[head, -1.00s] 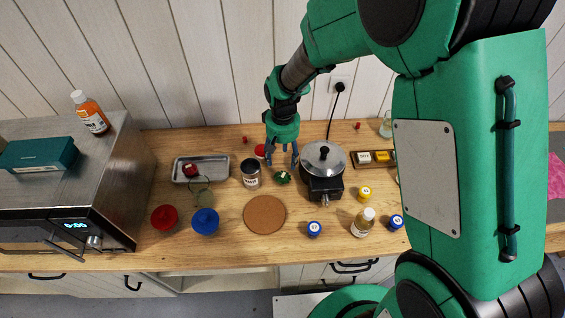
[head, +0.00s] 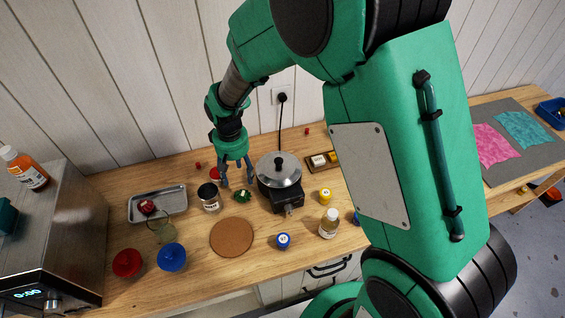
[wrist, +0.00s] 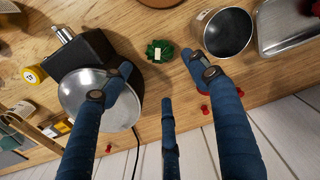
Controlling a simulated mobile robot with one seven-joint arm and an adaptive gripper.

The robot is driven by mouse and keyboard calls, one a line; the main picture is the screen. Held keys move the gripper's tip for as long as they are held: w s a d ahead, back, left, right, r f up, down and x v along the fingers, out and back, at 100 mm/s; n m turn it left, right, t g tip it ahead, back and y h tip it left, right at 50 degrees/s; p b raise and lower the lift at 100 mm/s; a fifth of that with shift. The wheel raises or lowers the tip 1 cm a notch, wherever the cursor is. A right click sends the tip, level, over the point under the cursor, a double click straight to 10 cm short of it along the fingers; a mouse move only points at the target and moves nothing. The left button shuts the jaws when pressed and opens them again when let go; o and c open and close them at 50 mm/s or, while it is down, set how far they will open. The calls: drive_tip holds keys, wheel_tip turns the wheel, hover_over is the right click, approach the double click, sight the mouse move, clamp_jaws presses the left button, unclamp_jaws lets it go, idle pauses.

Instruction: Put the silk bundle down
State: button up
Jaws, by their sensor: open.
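The silk bundle is a small dark green bunch (head: 242,196) with a pale tag. It rests on the wooden counter between an open can (head: 208,197) and a lidded pot (head: 279,171). In the wrist view the green bundle (wrist: 160,51) shows whole, its tag facing up. My gripper (head: 237,182) is just behind the bundle, pointing down. In the wrist view its blue fingers (wrist: 156,76) are spread apart, with nothing between them. The bundle lies beyond the fingertips, and no finger visibly touches it.
A round cork mat (head: 231,238) lies bare in front of the bundle. A metal tray (head: 158,204) is at left, with red (head: 127,263) and blue (head: 172,257) lidded jars in front. The pot's black burner (head: 287,197) stands close at right. The wall is behind.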

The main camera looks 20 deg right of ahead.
drive_tip(key=s+d+r+m+t, duration=0.1)
drive_tip(key=s+d+r, duration=0.35)
drive_tip(key=r, duration=0.55)
drive_tip(key=s+d+r+m+t, duration=0.15)
drive_tip(key=s+d+r, duration=0.3)
drive_tip(key=r, duration=0.55)
drive_tip(key=s+d+r+t, duration=0.1)
drive_tip(key=s+d+r, duration=0.3)
drive_tip(key=s, duration=0.4)
drive_tip(key=s+d+r+t, duration=0.2)
drive_tip(key=s+r, duration=0.4)
drive_tip(key=s, duration=0.3)
drive_tip(key=shift+d+m, duration=0.35)
drive_tip(key=shift+d, duration=0.55)
wheel_tip(320, 180, down, 7)
drive_tip(key=b, duration=0.6)
drive_tip(key=shift+r+b, duration=0.2)
drive_tip(key=shift+b, duration=0.1)
idle(2.1)
